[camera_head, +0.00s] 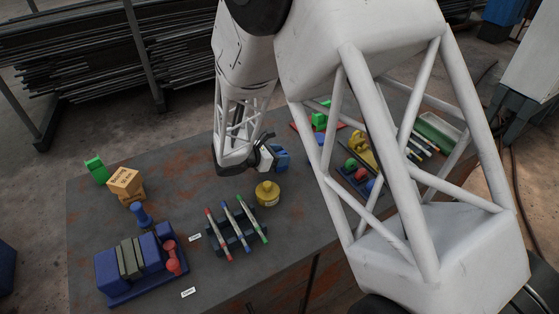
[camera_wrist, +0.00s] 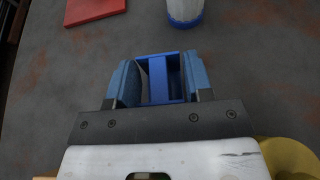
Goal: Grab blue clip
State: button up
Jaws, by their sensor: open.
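The blue clip (camera_wrist: 173,76) is a small open blue frame in the wrist view. It lies between the two fingers of my gripper (camera_wrist: 160,82). The fingers have lighter blue pads and stand open on either side of it. The clip sits close to the right finger, with a wider gap on the left; contact cannot be told. In the head view my gripper (camera_head: 272,158) is low over the middle of the table, behind the yellow pot. The clip cannot be told apart from the blue pads there.
A yellow pot (camera_head: 267,193) stands near my gripper, with a pen rack (camera_head: 232,236) in front. A blue block holder (camera_head: 128,270) is at front left, wooden blocks (camera_head: 125,181) behind. In the wrist view, a red plate (camera_wrist: 93,9) and a blue-rimmed white cup (camera_wrist: 185,10) lie beyond.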

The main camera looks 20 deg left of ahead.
grip_shut()
dwell(0.5)
jog(key=shift+r, duration=0.75)
jog(key=shift+s+d+r, duration=0.1)
jog(key=shift+s+r, duration=0.1)
jog(key=shift+r, duration=0.35)
jog(key=shift+s+d+r, duration=0.1)
jog(key=shift+s+r, duration=0.05)
jog(key=shift+r, duration=0.4)
jog(key=s+d+r, duration=0.1)
jog(key=s+d, duration=0.6)
jog(key=s, duration=0.6)
jog(key=shift+d+r, duration=0.2)
jog(key=shift+d, duration=0.1)
